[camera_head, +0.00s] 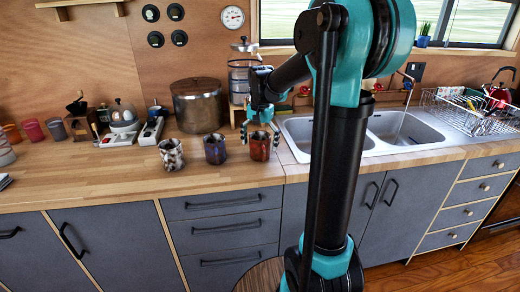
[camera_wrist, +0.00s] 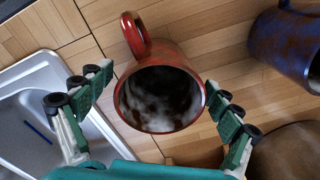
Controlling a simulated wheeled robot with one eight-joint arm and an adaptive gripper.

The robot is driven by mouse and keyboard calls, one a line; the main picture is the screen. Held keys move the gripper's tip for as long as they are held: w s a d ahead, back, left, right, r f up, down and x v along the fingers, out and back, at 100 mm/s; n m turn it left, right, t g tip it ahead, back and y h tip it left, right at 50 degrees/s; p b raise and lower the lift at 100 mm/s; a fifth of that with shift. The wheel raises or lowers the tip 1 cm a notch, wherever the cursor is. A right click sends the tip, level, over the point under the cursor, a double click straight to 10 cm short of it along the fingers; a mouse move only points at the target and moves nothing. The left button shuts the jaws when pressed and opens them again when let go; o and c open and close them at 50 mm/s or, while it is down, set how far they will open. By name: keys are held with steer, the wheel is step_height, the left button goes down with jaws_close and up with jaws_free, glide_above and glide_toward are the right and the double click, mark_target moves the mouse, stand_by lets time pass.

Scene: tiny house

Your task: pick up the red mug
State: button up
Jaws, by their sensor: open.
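The red mug (camera_head: 260,146) stands upright on the wooden counter at the left edge of the sink, the rightmost of three mugs. In the wrist view the red mug (camera_wrist: 160,95) shows its open mouth and dark, mottled inside, with its handle toward the top of the picture. My gripper (camera_head: 262,128) is over the mug in the head view. In the wrist view my gripper (camera_wrist: 158,100) is open, with one green finger on each side of the mug. The right finger is close to the rim; whether it touches I cannot tell.
A blue-purple mug (camera_head: 215,149) stands just left of the red mug, and a grey-white patterned mug (camera_head: 171,154) farther left. A large brown pot (camera_head: 199,105) stands behind them. The sink (camera_head: 300,130) lies to the right. The counter front at left is clear.

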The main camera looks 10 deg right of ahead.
steer(key=shift+f, duration=1.25)
steer(key=c, duration=1.5)
steer(key=shift+r, duration=0.1)
steer(key=shift+c, duration=0.2)
